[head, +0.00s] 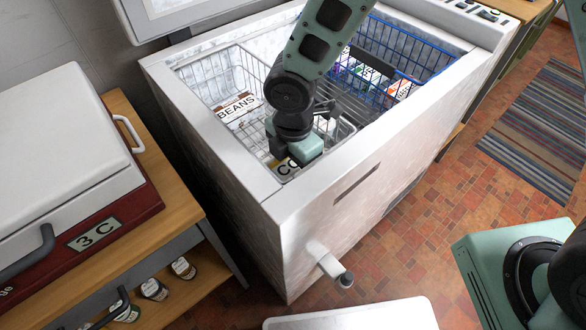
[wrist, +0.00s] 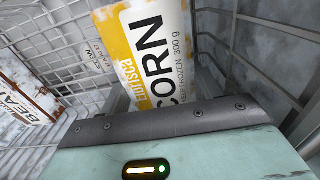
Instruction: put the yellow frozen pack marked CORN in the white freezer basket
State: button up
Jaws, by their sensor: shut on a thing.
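The yellow and white pack marked CORN (wrist: 150,60) stands tilted in my gripper's grasp, with its label facing the wrist camera. My gripper (head: 283,155) is shut on the pack and reaches down into the near part of the white wire freezer basket (head: 212,67). In the wrist view the basket's wires (wrist: 255,30) lie behind and beside the pack. The pack's lower end is hidden by the gripper, so I cannot tell if it touches the basket floor.
A white pack marked BEANS (head: 238,108) lies in the white basket, left of my gripper. A blue wire basket (head: 408,48) with several packs is to the right. The freezer's front rim (head: 345,150) is close to my gripper. A table with a white-lidded box (head: 60,120) stands left.

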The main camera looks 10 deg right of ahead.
notch_tip(320, 180, down, 2)
jog(key=shift+f, duration=0.1)
jog(key=o, duration=1.2)
notch_tip(320, 180, up, 12)
jog(key=p, duration=0.2)
jog(key=shift+p, duration=0.35)
